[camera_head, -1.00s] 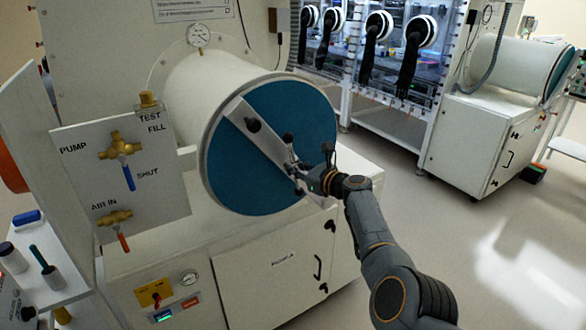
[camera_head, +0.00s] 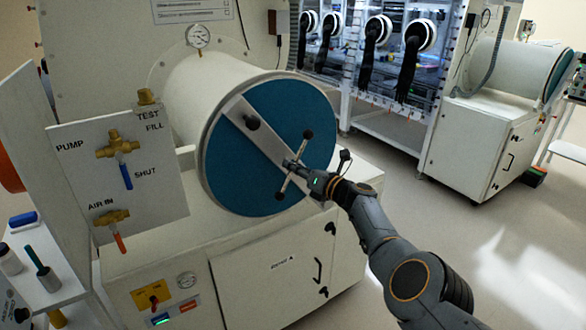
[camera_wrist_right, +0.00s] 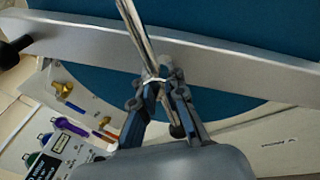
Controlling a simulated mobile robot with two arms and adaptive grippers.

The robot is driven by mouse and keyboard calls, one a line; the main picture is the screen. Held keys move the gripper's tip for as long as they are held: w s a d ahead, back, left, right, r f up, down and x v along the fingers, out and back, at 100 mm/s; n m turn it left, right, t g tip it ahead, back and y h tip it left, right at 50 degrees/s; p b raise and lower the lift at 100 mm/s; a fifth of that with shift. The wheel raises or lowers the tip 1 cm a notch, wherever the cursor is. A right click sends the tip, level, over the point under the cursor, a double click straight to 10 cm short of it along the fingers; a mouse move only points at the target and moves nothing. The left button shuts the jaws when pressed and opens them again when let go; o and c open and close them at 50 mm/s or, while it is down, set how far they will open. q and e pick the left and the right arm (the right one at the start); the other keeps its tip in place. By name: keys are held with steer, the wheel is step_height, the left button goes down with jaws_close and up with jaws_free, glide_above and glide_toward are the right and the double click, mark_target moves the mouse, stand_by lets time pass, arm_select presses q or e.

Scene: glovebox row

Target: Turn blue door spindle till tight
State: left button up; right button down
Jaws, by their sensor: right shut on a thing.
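The blue round door (camera_head: 235,165) closes the end of the white cylindrical chamber (camera_head: 200,95). A pale metal bar (camera_head: 262,142) crosses the door diagonally. The spindle (camera_head: 303,147) is a thin steel cross-handle with black knobs at its ends, near the bar's lower right part. It stands tilted, upper knob to the right. My right gripper (camera_head: 297,168) is at the middle of the spindle. In the right wrist view, the fingers (camera_wrist_right: 160,88) are shut on the spindle's steel rod (camera_wrist_right: 138,35). My left gripper is out of view.
A valve panel (camera_head: 165,195) with a blue-handled and a red-handled valve stands left of the door. A white cabinet (camera_head: 250,285) is below.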

steer(key=shift+s+f, duration=0.2)
steer(key=shift+f, duration=0.3)
steer(key=c, duration=1.4)
jaws_free()
steer(key=shift+r, duration=0.1)
steer(key=shift+w+r, duration=0.1)
steer(key=shift+r, duration=0.05)
steer(key=v, duration=1.2)
